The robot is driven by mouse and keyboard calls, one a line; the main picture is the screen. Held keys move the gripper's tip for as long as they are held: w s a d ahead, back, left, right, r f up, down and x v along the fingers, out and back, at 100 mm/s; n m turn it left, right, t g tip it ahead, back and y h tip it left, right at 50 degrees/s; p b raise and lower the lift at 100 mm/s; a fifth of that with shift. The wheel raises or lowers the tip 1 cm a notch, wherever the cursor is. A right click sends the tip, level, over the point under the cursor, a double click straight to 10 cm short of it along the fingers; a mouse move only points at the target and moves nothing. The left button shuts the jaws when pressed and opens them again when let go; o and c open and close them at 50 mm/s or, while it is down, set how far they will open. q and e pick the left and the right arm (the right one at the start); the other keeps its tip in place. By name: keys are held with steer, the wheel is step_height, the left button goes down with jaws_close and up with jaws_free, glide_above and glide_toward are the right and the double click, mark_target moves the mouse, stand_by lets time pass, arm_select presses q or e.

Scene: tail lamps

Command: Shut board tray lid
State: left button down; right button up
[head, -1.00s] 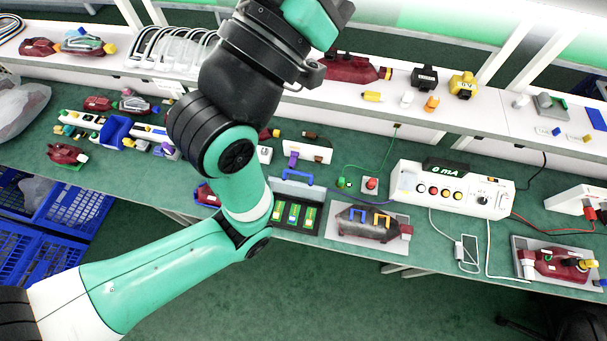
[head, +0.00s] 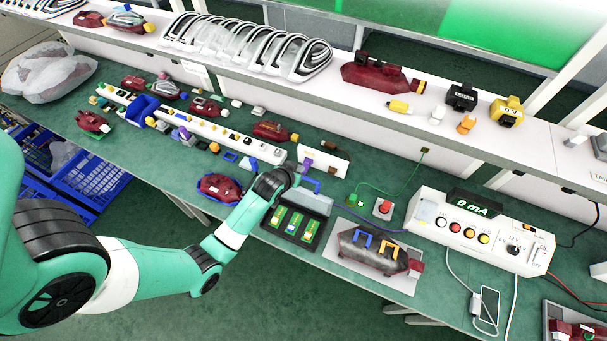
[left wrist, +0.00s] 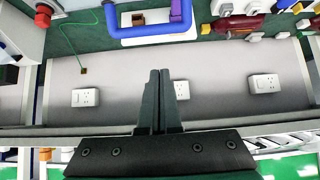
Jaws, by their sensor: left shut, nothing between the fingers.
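The board tray (head: 269,223) is a black tray at the front edge of the bench, with several green and yellow boards in it. Its grey lid (head: 316,203) stands open at the tray's back side, with a blue handle (head: 312,184) at the top. The handle also shows at the top of the left wrist view (left wrist: 165,32). My left gripper (head: 296,170) is beside the lid's upper left, close to the handle. Its fingers (left wrist: 160,72) are shut and empty, apart from the handle in the wrist picture. My right gripper is in neither view.
A dark lamp with blue and orange clips (head: 372,252) lies on a plate right of the tray. A red lamp (head: 220,187) sits left of it. Behind stands a white holder (head: 335,165) with a purple piece. A white meter box (head: 480,235) stands to the right.

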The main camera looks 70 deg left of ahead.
arm_select(q)
steer(key=b+x, duration=0.4)
steer(key=x, duration=0.1)
steer(key=shift+s+d+f, duration=0.1)
steer(key=shift+f, duration=0.1)
step_height(320, 180, down, 3)
steer(key=shift+d+f+p, duration=0.1)
steer(key=shift+p, duration=0.2)
steer(key=shift+d, duration=0.1)
